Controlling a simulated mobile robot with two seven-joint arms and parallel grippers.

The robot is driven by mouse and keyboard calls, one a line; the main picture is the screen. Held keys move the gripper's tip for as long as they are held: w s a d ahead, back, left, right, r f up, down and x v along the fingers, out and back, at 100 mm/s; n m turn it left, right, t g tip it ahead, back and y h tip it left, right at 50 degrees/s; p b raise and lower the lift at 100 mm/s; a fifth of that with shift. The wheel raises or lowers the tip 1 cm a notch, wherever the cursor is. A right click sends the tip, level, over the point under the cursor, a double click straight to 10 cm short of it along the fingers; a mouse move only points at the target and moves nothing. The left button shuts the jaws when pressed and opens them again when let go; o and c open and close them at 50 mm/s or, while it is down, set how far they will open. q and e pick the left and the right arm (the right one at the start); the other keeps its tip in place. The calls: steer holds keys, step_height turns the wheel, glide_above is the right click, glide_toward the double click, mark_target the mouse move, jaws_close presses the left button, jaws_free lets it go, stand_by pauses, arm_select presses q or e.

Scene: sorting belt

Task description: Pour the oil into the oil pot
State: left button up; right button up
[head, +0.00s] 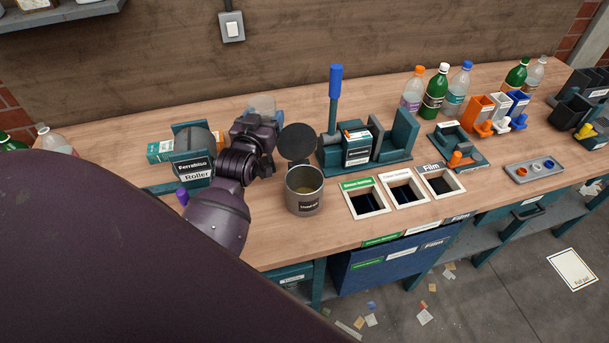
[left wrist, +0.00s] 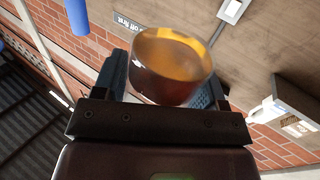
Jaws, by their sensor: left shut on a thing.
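The oil pot (head: 304,198) is a grey metal pot with a dark label, standing on the bench. Its round dark lid (head: 298,142) is raised at the back, and the pale inside shows. My left gripper (head: 262,132) is just left of and behind the pot, above the bench. It is shut on a clear container (head: 262,104), mostly hidden behind the gripper in the head view. In the left wrist view the container (left wrist: 170,66) is round, with amber-brown oil inside, between the two fingers. No pouring stream shows. My right gripper is not in view.
Three framed openings (head: 404,191) lie right of the pot. A teal holder with a blue-handled tool (head: 335,85) stands behind them. A teal roller box (head: 193,168) stands left of the gripper. Bottles (head: 435,92) stand at the back right. The front bench edge is clear.

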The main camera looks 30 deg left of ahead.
arm_select(q)
steer(key=shift+d+f+m, duration=0.1)
steer(key=shift+m, duration=0.2)
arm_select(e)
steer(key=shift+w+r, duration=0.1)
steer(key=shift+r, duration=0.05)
arm_select(q)
steer(key=shift+w+d+f+m, duration=0.1)
steer(key=shift+d+f+m, duration=0.2)
steer(key=shift+d+m, duration=0.45)
steer(key=shift+d+r+m+t, duration=0.2)
steer(key=shift+m, duration=0.4)
steer(key=shift+d+r+m+t, duration=0.15)
steer(key=shift+m+t, duration=0.05)
steer(key=shift+m, duration=0.35)
steer(key=m+b, duration=0.1)
steer(key=m, duration=0.2)
steer(key=d+m+t+h+b, duration=0.1)
steer(key=m+b, duration=0.1)
steer(key=d+f+m+b, duration=0.1)
steer(key=m+b, duration=0.1)
steer(key=m, duration=0.1)
steer(key=shift+w+d+m+t, duration=0.2)
steer(key=shift+m+t, duration=0.1)
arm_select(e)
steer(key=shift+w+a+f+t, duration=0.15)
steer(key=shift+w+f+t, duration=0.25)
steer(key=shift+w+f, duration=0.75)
